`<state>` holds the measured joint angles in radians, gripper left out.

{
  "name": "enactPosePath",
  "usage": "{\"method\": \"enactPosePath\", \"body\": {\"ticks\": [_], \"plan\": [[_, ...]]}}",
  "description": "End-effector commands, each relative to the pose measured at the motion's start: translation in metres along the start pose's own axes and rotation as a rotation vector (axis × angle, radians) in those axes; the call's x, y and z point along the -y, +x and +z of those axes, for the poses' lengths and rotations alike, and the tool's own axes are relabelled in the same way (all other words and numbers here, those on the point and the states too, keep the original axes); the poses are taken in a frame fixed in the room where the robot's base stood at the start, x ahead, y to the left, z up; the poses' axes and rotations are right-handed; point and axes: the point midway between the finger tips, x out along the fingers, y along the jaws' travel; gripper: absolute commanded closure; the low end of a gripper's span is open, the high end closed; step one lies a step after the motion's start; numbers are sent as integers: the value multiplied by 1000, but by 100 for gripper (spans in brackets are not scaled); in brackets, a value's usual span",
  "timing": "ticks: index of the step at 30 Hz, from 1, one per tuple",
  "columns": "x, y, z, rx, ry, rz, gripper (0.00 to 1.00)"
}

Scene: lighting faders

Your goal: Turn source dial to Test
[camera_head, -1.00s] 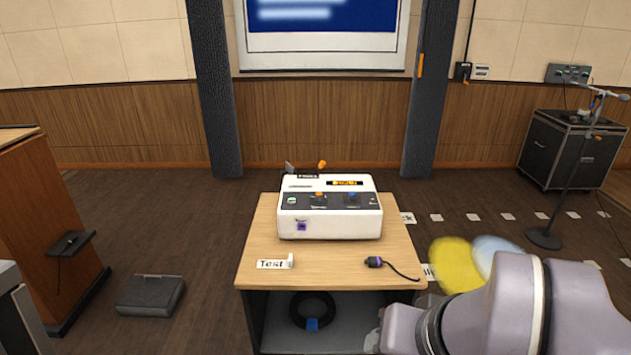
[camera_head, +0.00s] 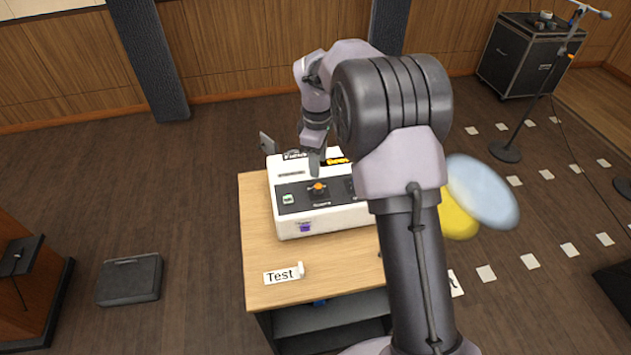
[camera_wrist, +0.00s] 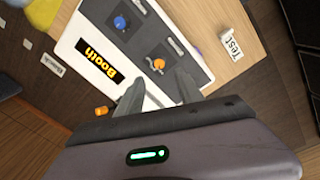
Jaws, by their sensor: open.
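The white console (camera_head: 325,225) sits on the wooden table, with a dark control strip on its top. The orange dial (camera_head: 317,186) is on that strip, above small lettering that seems to read "Source"; its pointer setting is too small to tell. It also shows in the wrist view (camera_wrist: 158,64). A blue dial (camera_wrist: 120,22) is beside it. A white "Test" sign (camera_head: 282,276) lies on the table in front of the console. My gripper (camera_head: 317,168) is above the console, just behind the orange dial. In the wrist view its open, empty fingers (camera_wrist: 160,88) point toward the dial, apparently apart from it.
A lit green switch (camera_head: 288,198) is left of the orange dial, and a purple socket (camera_head: 305,227) is on the console's front. A yellow "Booth" label (camera_wrist: 99,66) and an orange-tipped lever (camera_wrist: 101,111) are near the console's back. My arm hides the table's right side.

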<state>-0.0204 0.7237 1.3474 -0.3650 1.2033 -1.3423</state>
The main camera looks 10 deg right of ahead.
Motion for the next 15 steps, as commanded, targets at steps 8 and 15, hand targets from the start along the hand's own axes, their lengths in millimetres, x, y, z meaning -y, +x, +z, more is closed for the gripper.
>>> {"method": "enactPosePath", "body": {"ticks": [8,15], "plan": [[1,76,0,0,1,-1,56],[0,94,0,-1,1,1,56]]}}
